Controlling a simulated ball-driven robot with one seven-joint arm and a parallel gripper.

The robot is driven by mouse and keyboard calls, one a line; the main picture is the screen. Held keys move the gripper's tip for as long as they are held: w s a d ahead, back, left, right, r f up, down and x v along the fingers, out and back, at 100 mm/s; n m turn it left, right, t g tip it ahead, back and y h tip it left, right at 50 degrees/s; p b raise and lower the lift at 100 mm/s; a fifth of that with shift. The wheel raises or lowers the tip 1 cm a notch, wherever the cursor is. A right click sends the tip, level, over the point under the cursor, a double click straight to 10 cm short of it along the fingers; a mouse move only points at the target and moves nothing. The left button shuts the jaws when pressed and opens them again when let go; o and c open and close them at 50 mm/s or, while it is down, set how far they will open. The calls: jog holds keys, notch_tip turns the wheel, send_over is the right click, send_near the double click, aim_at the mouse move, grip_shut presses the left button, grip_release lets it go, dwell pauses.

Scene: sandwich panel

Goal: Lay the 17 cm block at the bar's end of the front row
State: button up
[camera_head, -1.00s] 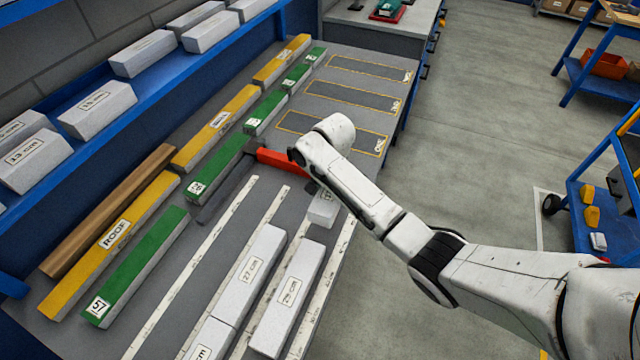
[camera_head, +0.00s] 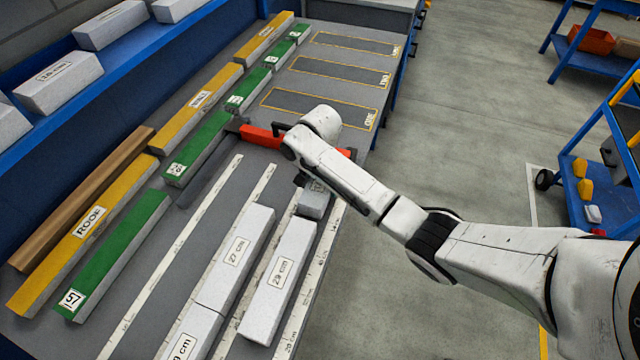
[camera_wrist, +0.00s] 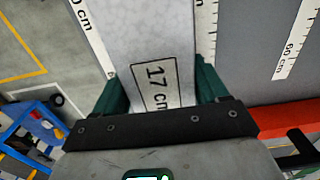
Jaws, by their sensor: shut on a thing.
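My gripper (camera_wrist: 160,92) is shut on the 17 cm block (camera_wrist: 150,40); its green fingers are on both sides of the block in the wrist view. In the head view the pale 17 cm block (camera_head: 312,202) is partly hidden under my wrist. It is low over or on the table, between two measuring strips in the row nearest the aisle. It is in line with the 29 cm block (camera_head: 280,275), close to that block's far end. I cannot tell whether they touch.
A 27 cm block (camera_head: 238,255) lies in the neighbouring row. Green (camera_head: 115,255) and yellow (camera_head: 85,235) bars line the back, below the blue shelf (camera_head: 120,85). Outlined panels (camera_head: 320,107) beyond are bare.

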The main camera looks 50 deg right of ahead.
jog(key=shift+f+b, duration=0.3)
jog(key=shift+f, duration=0.35)
dwell(0.4)
jog(key=o, duration=1.1)
jog(key=shift+r, duration=0.15)
notch_tip(320, 180, up, 11)
jog(key=shift+f, duration=0.2)
